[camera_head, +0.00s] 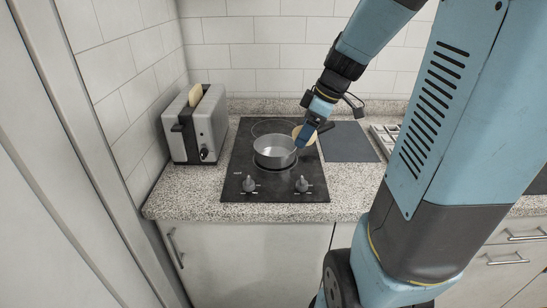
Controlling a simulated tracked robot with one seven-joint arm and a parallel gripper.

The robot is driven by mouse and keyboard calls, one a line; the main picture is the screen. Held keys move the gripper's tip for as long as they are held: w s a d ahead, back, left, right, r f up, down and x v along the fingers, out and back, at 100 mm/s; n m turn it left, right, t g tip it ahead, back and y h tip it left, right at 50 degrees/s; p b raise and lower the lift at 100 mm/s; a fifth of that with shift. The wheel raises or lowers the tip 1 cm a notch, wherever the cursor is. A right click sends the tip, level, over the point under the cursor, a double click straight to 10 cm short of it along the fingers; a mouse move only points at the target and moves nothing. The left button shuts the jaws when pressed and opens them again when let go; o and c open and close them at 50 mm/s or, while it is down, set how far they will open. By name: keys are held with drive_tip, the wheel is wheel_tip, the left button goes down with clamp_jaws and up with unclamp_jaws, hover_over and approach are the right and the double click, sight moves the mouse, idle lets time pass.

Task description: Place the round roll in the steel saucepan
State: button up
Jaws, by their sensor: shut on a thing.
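The steel saucepan (275,158) stands upright on the black cooktop, its open top facing up. My gripper (304,138) is shut on the tan round roll (312,140) and holds it at the saucepan's upper right side in the picture. The fingers cover part of the roll. The roll appears raised near the rim height, but I cannot tell whether it touches the rim. The part of the saucepan's inside that shows looks empty.
A grey toaster (207,130) with a bread slice (195,95) in its top stands to the left. The black cooktop (240,165) has two knobs at its front. A dark flat board (348,145) lies to the right. The tiled wall closes the back.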

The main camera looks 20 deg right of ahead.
sight(276, 148)
drive_tip(key=w+a+f, duration=0.1)
drive_tip(key=w+f, duration=0.2)
drive_tip(key=w, duration=0.1)
drive_tip(key=w+a+f, duration=0.1)
drive_tip(key=w+f, duration=0.2)
drive_tip(key=w, duration=0.1)
drive_tip(key=w+a+f, duration=0.1)
drive_tip(key=w+f, duration=0.2)
drive_tip(key=w, duration=0.1)
drive_tip(key=shift+w+a+f, duration=0.2)
drive_tip(key=shift+w+a, duration=0.05)
drive_tip(key=shift+w, duration=0.15)
drive_tip(key=shift+w+a+f, duration=0.1)
drive_tip(key=shift+w+f, duration=0.1)
drive_tip(key=shift+f, duration=1.6)
drive_tip(key=shift+f, duration=0.1)
drive_tip(key=o, duration=0.7)
drive_tip(key=shift+o, duration=0.2)
